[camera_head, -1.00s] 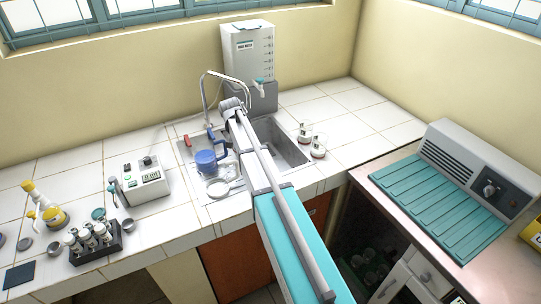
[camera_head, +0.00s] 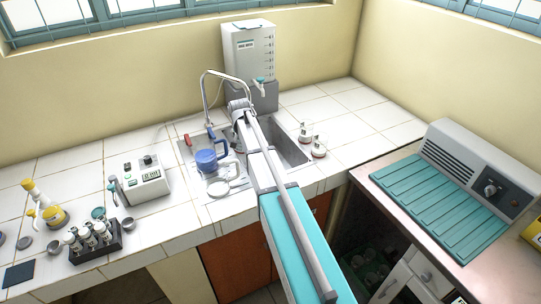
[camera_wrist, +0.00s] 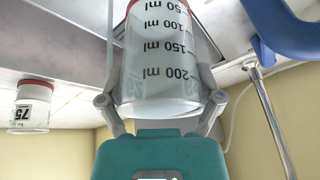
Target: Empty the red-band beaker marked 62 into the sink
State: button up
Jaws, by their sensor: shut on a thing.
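The red-band beaker (camera_wrist: 160,50) is clear, with black ml marks and an upside-down number, apparently 62, near the jaws. My gripper (camera_wrist: 160,88) is shut around it in the wrist view, a finger on each side. That picture is upside down; the held beaker lines up roughly with a standing beaker marked 75 (camera_wrist: 32,108), so it looks about upright. I cannot tell what liquid is in it. In the head view my arm reaches over the sink (camera_head: 291,151), and my arm hides the held beaker.
A tap (camera_head: 206,88) arches behind the sink. A blue jug (camera_head: 207,160) and a white dish (camera_head: 218,188) are left of the basin. Two small beakers (camera_head: 319,149) stand on the counter to its right. A white water tank (camera_head: 247,50) stands behind.

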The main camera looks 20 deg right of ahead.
jog(key=shift+s+d+f+m+t+y+b, duration=0.15)
jog(key=shift+s+d+f+t+y+b, duration=0.15)
jog(key=shift+d+y+b, duration=0.2)
jog(key=shift+s+d+f+m+t+y+b, duration=0.15)
jog(key=shift+d+f+t+y+b, duration=0.2)
jog(key=shift+y, duration=0.25)
dwell(1.0)
jog(key=shift+s+d+f+m+t+y+b, duration=0.2)
jog(key=shift+s+d+f+t+y+b, duration=0.2)
jog(key=shift+d+y+b, duration=0.5)
jog(key=shift+s+d+f+m+t+y+b, duration=0.3)
jog(key=shift+f+t+y+b, duration=0.2)
jog(key=shift+b, duration=0.7)
dwell(0.6)
jog(key=shift+d+f+t+y+b, duration=0.3)
jog(key=shift+y+b, duration=0.4)
jog(key=shift+b, duration=0.55)
jog(key=shift+s+r+t+y+b, duration=0.1)
jog(key=shift+r+t+y+b, duration=0.15)
jog(key=shift+t+y+b, duration=0.35)
dwell(0.9)
jog(key=shift+f+m+b, duration=0.15)
jog(key=shift+m+b, duration=0.15)
jog(key=shift+b, duration=0.25)
